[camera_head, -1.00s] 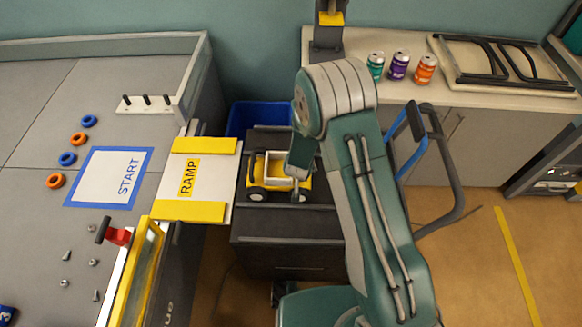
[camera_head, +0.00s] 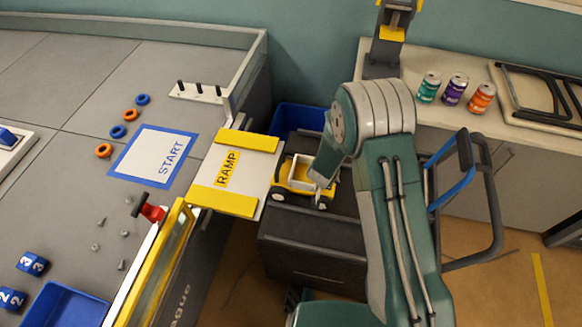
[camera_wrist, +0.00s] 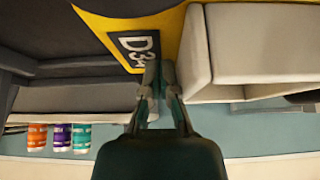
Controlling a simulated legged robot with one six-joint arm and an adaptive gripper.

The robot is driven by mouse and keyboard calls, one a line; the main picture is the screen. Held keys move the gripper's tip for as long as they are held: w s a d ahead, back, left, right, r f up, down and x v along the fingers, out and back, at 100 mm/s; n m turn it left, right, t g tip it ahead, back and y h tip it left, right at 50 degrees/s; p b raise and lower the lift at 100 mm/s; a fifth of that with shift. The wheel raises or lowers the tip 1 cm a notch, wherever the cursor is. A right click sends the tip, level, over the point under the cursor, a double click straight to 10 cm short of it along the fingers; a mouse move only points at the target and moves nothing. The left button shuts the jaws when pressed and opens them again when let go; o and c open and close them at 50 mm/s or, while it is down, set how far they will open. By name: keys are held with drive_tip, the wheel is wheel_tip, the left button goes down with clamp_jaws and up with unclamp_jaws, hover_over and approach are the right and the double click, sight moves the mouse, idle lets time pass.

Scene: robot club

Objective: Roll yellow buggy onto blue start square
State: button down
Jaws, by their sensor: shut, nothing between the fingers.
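The yellow buggy (camera_head: 291,184) with a white open bed stands upright on the dark cabinet top, its left end at the ramp's right edge. The blue-bordered START square (camera_head: 152,158) lies on the grey table, left of the ramp (camera_head: 230,168), which has yellow side rails. My gripper (camera_head: 320,183) is at the buggy's right end, partly hidden by my arm. In the wrist view my gripper (camera_wrist: 160,72) is shut and empty, its fingertips at the buggy's yellow panel (camera_wrist: 168,35) with a dark "D3" label. I cannot tell whether they touch it.
The dark cabinet (camera_head: 310,238) has a blue bin (camera_head: 297,117) behind it. Blue and orange rings (camera_head: 103,151) lie left of the square. A red clamp (camera_head: 150,210) sits at the table's near edge. Several cans (camera_head: 455,90) stand on the right counter. The square is clear.

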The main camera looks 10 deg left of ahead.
drive_tip(key=shift+a, duration=7.85)
drive_tip(key=shift+a, duration=8.6)
drive_tip(key=shift+r, duration=0.1)
drive_tip(key=shift+d+r, duration=0.75)
drive_tip(key=shift+r, duration=0.15)
wheel_tip(320, 180, up, 9)
